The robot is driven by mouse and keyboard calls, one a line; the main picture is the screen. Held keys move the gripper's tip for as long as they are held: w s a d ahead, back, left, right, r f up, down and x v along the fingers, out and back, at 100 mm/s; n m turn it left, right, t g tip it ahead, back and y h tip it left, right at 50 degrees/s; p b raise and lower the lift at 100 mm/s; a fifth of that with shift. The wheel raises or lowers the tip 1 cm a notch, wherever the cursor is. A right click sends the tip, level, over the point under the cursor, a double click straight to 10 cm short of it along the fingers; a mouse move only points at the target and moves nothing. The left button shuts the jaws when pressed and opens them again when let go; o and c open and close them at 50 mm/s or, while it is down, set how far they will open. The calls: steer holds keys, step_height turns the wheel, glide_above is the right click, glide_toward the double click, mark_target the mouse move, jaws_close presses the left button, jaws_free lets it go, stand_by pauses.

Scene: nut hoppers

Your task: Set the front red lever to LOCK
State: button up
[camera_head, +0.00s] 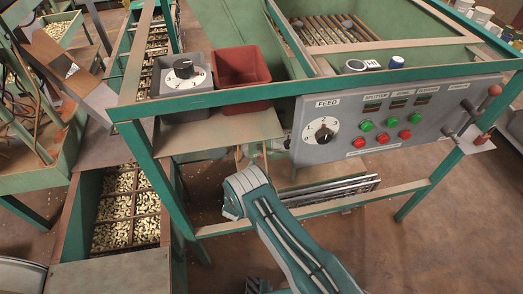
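Two red-tipped levers show at the right end of the grey control panel (345,110). The upper red knob (494,90) stands near the panel's top right corner. The lower red lever end (484,137) sits at the panel's lower right, in front of a small pale plate (477,145). The lever positions and any LOCK marking are too small to read. My teal arm rises from the bottom centre, left of and well apart from the levers. A dark part at the bottom edge may be my gripper, but it is cut off and its fingers cannot be made out.
The panel carries a FEED dial (322,130) and red and green buttons (383,141). A grey dial box (183,75) and a red bin (243,67) stand at left. Brown floor (450,240) is clear at lower right.

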mark_target(262, 153)
steer(key=x, duration=0.9)
steer(key=shift+w, duration=0.1)
jaws_close()
